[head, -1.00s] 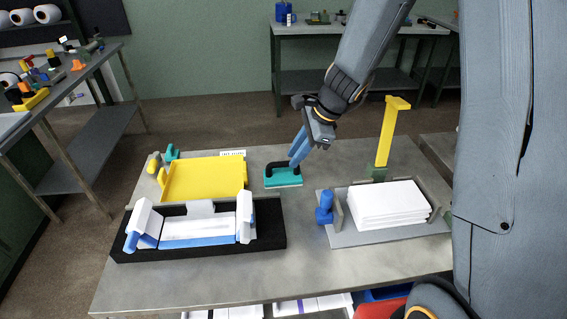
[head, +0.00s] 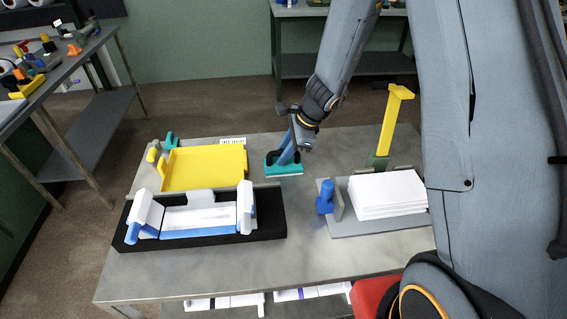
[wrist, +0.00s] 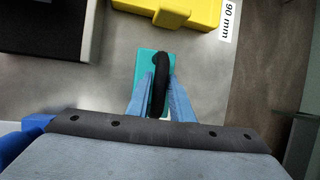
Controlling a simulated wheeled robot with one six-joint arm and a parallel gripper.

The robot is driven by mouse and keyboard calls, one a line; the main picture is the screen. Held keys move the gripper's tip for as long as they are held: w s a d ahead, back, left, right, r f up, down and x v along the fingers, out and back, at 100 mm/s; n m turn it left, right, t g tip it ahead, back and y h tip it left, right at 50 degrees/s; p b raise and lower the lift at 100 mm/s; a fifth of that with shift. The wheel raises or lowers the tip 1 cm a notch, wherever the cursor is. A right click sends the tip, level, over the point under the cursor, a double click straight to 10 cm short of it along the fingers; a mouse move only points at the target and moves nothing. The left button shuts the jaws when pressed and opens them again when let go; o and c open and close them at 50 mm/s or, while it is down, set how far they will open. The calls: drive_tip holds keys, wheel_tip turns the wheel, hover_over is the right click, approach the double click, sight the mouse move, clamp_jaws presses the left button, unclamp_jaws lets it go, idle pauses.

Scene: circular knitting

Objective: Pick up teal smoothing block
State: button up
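The teal smoothing block (head: 285,170) lies flat on the table near its far edge, right of the yellow tray, with a black arched handle on top. It also shows in the wrist view (wrist: 144,66), with the black handle (wrist: 159,84) running lengthwise. My gripper (head: 284,158) is down at the block. In the wrist view its blue fingers (wrist: 161,80) stand one on each side of the handle. I cannot tell whether they press on it. The block rests on the table.
The yellow tray (head: 203,168) is close left of the block. A black base (head: 270,222) with a white and blue fixture sits in front. A blue knob (head: 326,196) and a white stack (head: 387,194) on a grey plate stand right, with a yellow post (head: 389,125) behind.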

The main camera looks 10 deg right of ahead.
clamp_jaws()
drive_tip(key=shift+r, duration=0.15)
wheel_tip(320, 180, up, 10)
drive_tip(key=shift+f, duration=0.1)
idle(0.4)
drive_tip(key=shift+c, duration=1.1)
unclamp_jaws()
clamp_jaws()
